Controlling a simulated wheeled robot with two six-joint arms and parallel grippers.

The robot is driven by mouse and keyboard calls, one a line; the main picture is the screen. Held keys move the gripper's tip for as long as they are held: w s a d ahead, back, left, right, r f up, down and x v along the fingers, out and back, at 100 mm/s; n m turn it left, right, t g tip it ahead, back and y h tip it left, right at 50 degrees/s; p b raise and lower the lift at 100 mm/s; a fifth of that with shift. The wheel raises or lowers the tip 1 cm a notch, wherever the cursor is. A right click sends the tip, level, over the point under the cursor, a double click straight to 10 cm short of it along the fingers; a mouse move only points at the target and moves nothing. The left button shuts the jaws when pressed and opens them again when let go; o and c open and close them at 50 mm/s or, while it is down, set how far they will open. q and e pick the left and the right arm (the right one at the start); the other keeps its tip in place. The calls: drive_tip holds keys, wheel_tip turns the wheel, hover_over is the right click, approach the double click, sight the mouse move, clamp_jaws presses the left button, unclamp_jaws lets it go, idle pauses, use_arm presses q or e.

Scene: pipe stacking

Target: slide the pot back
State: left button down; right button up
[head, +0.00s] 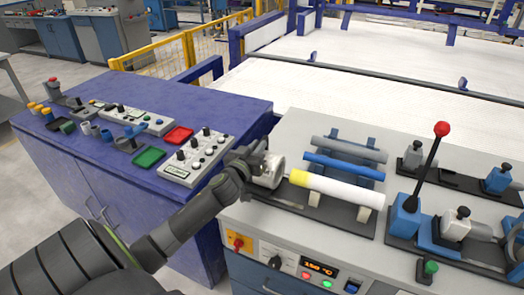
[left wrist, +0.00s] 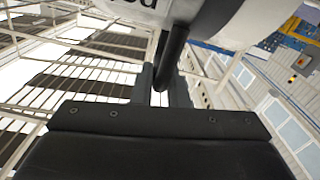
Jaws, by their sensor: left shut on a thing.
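The pot (head: 270,172) is a short pale grey cylinder near the left end of the pipe machine's top. It stands close to the yellow end of a white pipe (head: 340,188); I cannot tell whether they touch. My left gripper (head: 250,164) is at the pot's left side, partly hidden by its own wrist. In the left wrist view the left gripper (left wrist: 168,88) is shut on the pot's black handle (left wrist: 174,48). The pot's white body (left wrist: 215,22) fills the top of that view. My right gripper is not in view.
Blue and grey pipes (head: 340,165) lie behind the white pipe. A control panel reading 150 °C (head: 320,266) is at the front. A blue bench (head: 90,150) with trays and control boxes is on the left.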

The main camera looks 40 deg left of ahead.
use_arm(q)
drive_tip(key=shift+a+r, duration=0.1)
drive_tip(key=c, duration=1.8)
unclamp_jaws()
drive_tip(key=o, duration=0.3)
drive_tip(key=shift+s+a, duration=0.1)
drive_tip(key=shift+a, duration=0.15)
drive_tip(key=shift+d, duration=0.1)
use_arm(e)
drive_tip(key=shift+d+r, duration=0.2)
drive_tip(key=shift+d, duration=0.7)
use_arm(q)
drive_tip(key=shift+d, duration=0.1)
